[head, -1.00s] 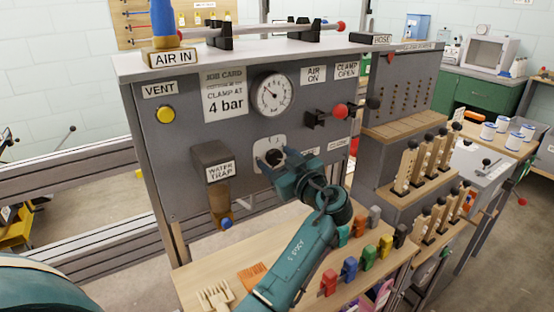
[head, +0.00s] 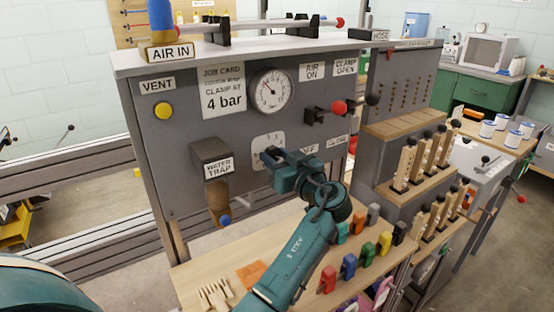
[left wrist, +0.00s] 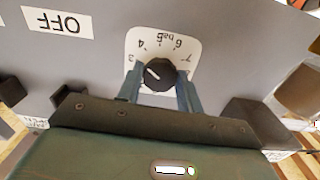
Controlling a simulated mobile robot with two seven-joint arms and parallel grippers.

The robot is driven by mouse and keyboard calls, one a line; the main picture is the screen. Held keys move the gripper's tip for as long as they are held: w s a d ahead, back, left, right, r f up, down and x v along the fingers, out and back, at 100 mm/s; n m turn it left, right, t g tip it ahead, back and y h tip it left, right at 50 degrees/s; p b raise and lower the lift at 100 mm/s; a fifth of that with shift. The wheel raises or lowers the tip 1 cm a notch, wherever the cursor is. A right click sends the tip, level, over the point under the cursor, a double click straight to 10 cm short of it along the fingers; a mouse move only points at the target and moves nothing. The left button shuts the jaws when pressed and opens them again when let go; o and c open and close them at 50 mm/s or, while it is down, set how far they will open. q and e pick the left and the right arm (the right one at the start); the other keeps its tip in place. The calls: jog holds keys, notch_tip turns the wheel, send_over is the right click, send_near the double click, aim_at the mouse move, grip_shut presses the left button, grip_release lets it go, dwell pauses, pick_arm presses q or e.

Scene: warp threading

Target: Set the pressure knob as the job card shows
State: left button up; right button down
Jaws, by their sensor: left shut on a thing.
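The job card (head: 223,92) on the grey panel reads "CLAMP AT 4 bar". The black pressure knob (left wrist: 160,74) sits on a white dial plate (left wrist: 150,40) with numbers from about 3 to 7 bar, upside down in the left wrist view. Its white mark points to the 3-4 side; the exact value is unclear. My left gripper (left wrist: 159,88) is shut on the knob, one finger on each side. My right gripper is not in view.
The round pressure gauge (head: 272,91) above the knob has its needle toward the upper left. The water trap (head: 214,165) juts out left of the knob. A red-ended lever (head: 338,107) sticks out at upper right. Coloured clips (head: 349,266) stand on the bench below.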

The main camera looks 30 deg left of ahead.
pick_arm(q)
jog(key=shift+m, duration=0.9)
jog(key=o, duration=1)
